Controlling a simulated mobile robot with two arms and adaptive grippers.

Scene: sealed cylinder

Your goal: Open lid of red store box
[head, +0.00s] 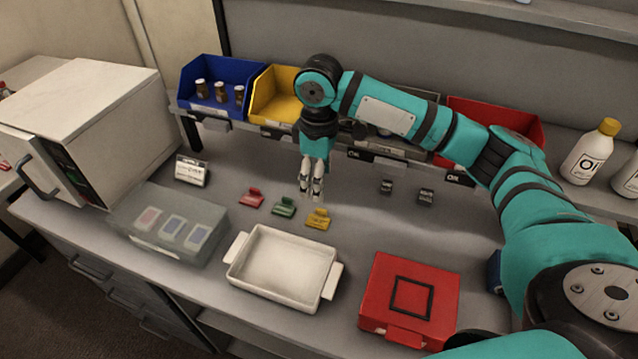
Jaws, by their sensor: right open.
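The red store box (408,298) sits on the grey bench at the lower right of the head view. Its lid is shut, with a dark square outline on top and a red handle or latch at the front edge. My right gripper (311,196) hangs pointing down over the middle of the bench, up and left of the box and well apart from it. Its fingers are open with nothing between them. My left gripper is not in view.
A white tray (285,262) stands left of the box. Red, green and yellow clips (318,219) lie behind it. A translucent case (168,228) and a white oven-like unit (100,125) are at left. Coloured bins (222,75) and bottles (592,152) line the back.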

